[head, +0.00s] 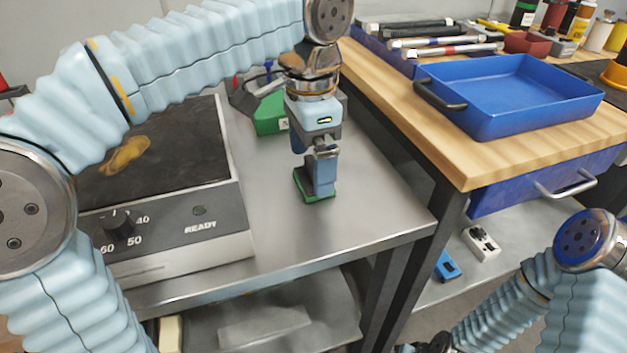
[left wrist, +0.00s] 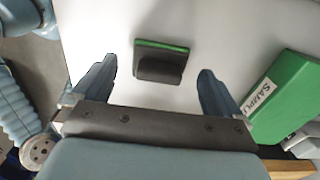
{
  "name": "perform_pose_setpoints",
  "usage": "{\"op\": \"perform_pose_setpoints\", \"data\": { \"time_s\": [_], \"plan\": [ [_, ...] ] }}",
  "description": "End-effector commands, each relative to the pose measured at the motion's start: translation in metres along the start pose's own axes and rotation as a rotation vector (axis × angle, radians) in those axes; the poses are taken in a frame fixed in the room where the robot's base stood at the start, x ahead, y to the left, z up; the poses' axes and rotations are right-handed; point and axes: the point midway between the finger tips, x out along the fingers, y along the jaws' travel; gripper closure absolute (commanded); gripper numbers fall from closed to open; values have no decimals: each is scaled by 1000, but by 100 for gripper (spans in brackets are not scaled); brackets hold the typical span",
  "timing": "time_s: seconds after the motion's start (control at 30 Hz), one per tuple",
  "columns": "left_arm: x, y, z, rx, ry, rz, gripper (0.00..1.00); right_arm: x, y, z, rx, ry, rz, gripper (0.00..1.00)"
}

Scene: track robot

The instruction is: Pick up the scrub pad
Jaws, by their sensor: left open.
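The scrub pad (left wrist: 161,62) lies on the metal table, a green pad with a dark grip on top. In the head view the scrub pad (head: 301,183) shows only in part, with my left gripper (head: 322,188) pointing down in front of it. In the left wrist view my left gripper (left wrist: 158,85) is open and empty, its fingers on either side of the pad with gaps between. I cannot tell the exact height of the fingertips over the table. My right arm shows at the lower right of the head view, but its jaws cannot be made out.
A hot plate with a dial (head: 121,222) stands left of the pad. A green box (head: 270,114) sits behind; its label shows in the left wrist view. A wooden workbench with a blue tray (head: 540,121) is to the right. The metal table (head: 355,222) is clear in front.

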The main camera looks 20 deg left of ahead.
Motion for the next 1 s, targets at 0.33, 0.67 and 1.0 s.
{"op": "perform_pose_setpoints", "data": {
  "time_s": [0.33, 0.67, 1.0],
  "plan": [
    [25, 0, 0, 1, 1, 0, 0, 5, 4, -1, 3, 4, 3, 57],
    [25, 0, 0, 0, 1, 0, 38, 5, 4, -1, 2, 4, 3, 57],
    [23, 0, -1, 0, 1, -1, 57, 4, 4, -1, 2, 3, 2, 57]
  ]
}}
